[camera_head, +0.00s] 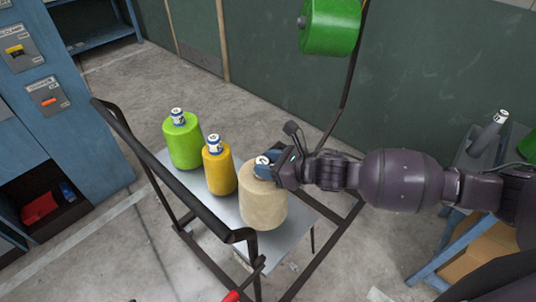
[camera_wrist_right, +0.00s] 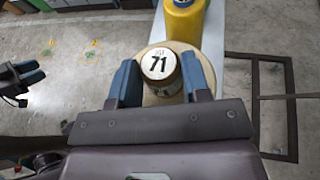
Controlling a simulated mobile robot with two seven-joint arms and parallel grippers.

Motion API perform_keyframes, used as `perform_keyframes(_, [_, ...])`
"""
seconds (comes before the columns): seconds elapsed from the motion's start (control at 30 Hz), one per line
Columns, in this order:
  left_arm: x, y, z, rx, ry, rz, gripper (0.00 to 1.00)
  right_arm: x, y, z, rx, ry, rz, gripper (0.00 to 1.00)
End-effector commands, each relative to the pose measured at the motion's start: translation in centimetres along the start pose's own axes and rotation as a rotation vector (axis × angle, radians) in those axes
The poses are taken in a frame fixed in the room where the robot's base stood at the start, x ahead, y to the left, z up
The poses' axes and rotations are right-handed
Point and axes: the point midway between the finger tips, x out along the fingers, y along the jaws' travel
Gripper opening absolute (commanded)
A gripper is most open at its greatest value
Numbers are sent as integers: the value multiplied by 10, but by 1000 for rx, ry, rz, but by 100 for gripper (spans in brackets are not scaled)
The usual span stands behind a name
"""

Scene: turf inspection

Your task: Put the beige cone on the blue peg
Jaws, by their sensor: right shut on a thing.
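The beige cone (camera_head: 263,208) stands upright at the near right end of the cart's grey plate, in a row with two other cones. My right gripper (camera_head: 267,165) is shut on the narrow top of the beige cone. In the right wrist view its blue fingers (camera_wrist_right: 160,82) sit on both sides of the round cap (camera_wrist_right: 158,64) marked 71, and the beige body shows below. My left gripper (camera_wrist_right: 28,74) shows small at the left edge of the right wrist view; its opening is unclear. I cannot make out a blue peg in either view.
A yellow cone (camera_head: 220,172) and a green cone (camera_head: 183,144) stand beside the beige one on the cart plate (camera_head: 226,208). The cart's dark rail (camera_head: 165,170) runs along the left. A green spool (camera_head: 330,26) hangs above. A blue table (camera_head: 440,258) stands at the right.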

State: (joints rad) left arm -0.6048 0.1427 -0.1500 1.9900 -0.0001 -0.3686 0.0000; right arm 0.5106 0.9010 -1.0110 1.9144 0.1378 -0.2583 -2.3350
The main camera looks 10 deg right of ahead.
Motion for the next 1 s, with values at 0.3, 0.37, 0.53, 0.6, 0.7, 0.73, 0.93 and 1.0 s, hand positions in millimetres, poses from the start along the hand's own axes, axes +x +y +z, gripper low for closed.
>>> perform_keyframes(0.3, [2,0,0,1,3,1,43,7,1,-15,1,-7,2,0])
perform_keyframes(0.37, [3,0,0,1,4,1,43,10,1,-22,2,-7,3,0])
perform_keyframes(0.53, [4,1,0,1,4,1,43,15,0,-36,-1,-9,2,0])
perform_keyframes(0.6, [4,1,0,1,5,1,43,16,0,-37,-2,-10,2,0])
perform_keyframes(0.7, [4,1,0,1,5,1,43,16,0,-37,-3,-10,3,0])
perform_keyframes(0.73, [4,1,0,1,4,1,43,16,0,-37,-2,-10,3,0])
perform_keyframes(0.93, [4,1,2,1,4,1,43,16,0,-39,-2,-9,3,0])
perform_keyframes(1.0, [4,1,2,1,3,1,43,16,1,-43,1,-1,1,49])
